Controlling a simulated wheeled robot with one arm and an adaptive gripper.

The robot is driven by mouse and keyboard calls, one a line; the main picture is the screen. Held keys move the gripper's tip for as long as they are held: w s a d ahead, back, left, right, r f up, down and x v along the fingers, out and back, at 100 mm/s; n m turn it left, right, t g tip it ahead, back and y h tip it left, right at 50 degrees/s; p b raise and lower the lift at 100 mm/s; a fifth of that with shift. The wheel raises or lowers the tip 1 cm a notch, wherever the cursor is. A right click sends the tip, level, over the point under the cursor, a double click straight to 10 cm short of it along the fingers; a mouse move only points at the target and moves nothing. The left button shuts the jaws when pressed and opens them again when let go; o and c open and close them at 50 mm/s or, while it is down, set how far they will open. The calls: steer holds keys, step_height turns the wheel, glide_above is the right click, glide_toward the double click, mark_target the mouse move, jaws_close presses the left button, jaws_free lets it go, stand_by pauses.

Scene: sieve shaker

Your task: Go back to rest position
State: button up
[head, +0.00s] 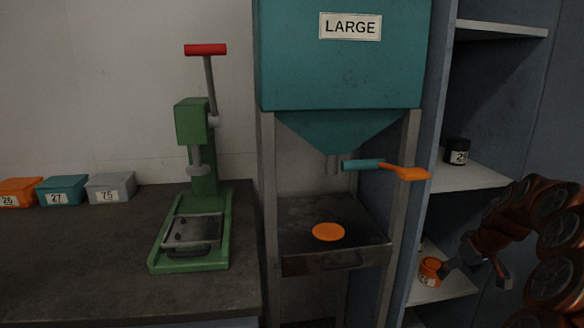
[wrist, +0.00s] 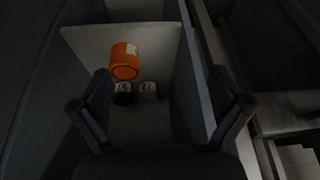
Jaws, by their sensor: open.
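My gripper (head: 476,272) is at the lower right of the head view, in front of the shelf unit. Its fingers are spread apart and nothing is between them. In the wrist view, my gripper (wrist: 160,107) shows both fingers wide open. An orange jar (head: 430,270) stands on the lower shelf, just left of my gripper in the head view. The orange jar (wrist: 125,60) also shows in the wrist view, ahead of the fingers and apart from them. No rest position is marked in view.
A dark jar (wrist: 123,98) and a grey jar (wrist: 148,93) are near the orange one. A black jar (head: 457,152) stands on the middle shelf (head: 470,178). A teal hopper (head: 340,75) labelled LARGE and a green press (head: 190,230) are left of the shelves.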

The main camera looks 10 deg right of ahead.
steer(key=s+a+r+n+g+y+p, duration=0.1)
steer(key=s+a+r+p, duration=0.45)
steer(key=a, duration=0.75)
steer(key=s+a+r+g+p, duration=0.2)
steer(key=a+r+p, duration=0.4)
steer(key=a+r, duration=0.55)
steer(key=s+a+r+g+p, duration=0.1)
steer(key=s+a+r+p, duration=0.2)
steer(key=s+p, duration=0.2)
steer(key=s+a+r+g+h+p, duration=0.1)
steer(key=s+a+r+p, duration=0.3)
steer(key=s, duration=0.7)
steer(key=s+a+r+m+g+p, duration=0.1)
steer(key=s+a+r+p, duration=0.2)
steer(key=s, duration=0.5)
steer(key=a+p, duration=0.1)
steer(key=p, duration=0.1)
steer(key=shift+s+a+r+h+p, duration=0.25)
steer(key=shift+s+r+h+p, duration=0.05)
steer(key=shift+s+h+p, duration=0.1)
steer(key=shift+s+f, duration=0.1)
steer(key=shift+s, duration=0.3)
